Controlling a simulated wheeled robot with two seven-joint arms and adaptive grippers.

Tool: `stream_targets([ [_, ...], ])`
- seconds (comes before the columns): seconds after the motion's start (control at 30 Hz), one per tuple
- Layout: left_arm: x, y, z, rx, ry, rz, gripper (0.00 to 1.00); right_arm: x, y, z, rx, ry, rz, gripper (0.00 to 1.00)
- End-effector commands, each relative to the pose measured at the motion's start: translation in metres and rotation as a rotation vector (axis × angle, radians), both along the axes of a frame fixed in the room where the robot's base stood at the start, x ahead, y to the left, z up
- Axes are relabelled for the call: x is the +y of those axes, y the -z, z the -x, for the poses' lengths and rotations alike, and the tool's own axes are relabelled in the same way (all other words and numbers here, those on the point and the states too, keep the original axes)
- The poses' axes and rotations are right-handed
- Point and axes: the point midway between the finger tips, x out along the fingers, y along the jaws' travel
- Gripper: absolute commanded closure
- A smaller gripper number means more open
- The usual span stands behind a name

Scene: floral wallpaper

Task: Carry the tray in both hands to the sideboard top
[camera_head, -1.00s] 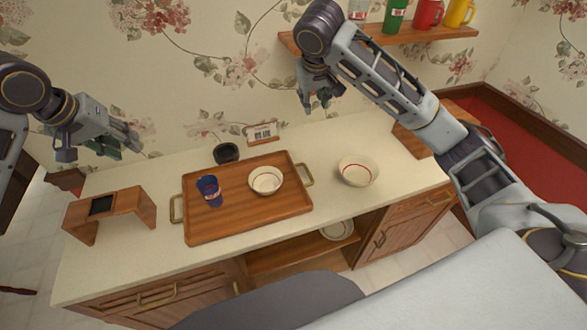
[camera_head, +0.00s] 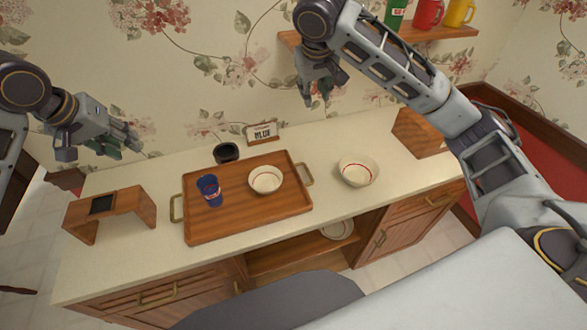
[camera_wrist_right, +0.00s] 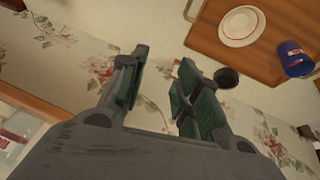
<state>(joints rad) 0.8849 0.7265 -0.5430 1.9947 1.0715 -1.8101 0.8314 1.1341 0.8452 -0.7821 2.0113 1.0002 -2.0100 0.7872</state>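The wooden tray (camera_head: 240,223) lies flat on the pale sideboard top (camera_head: 350,205), with a brass handle at its left and right ends. A blue cup (camera_head: 210,190) and a white bowl with a red ring (camera_head: 265,179) stand on it. My left gripper (camera_head: 125,140) is in the air left of the tray and behind the wooden stand. My right gripper (camera_head: 318,92) is in the air above and behind the tray's right end. In the right wrist view my right gripper (camera_wrist_right: 150,100) has its fingers apart with nothing between them. The left fingers are too small to judge.
A second bowl (camera_head: 358,171) stands right of the tray, a dark pot (camera_head: 226,153) and a small sign (camera_head: 262,133) behind it. A wooden stand (camera_head: 110,208) is at left, a wooden block (camera_head: 420,132) at right. A wall shelf (camera_head: 430,34) holds mugs and a bottle.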

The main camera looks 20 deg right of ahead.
Motion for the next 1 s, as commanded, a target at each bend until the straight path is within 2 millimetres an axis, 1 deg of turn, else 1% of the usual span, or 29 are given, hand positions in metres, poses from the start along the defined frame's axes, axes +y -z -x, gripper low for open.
stream_targets([
  [0.03,0.000,0.000,0.000,0.000,0.000,0.000,0.68,0.000,-0.004,0.001,-0.003,0.001,0.001,0.68],
  [1.0,0.000,0.000,0.000,0.000,0.000,0.000,0.68,0.010,-0.052,0.021,-0.003,0.001,0.001,0.68],
])
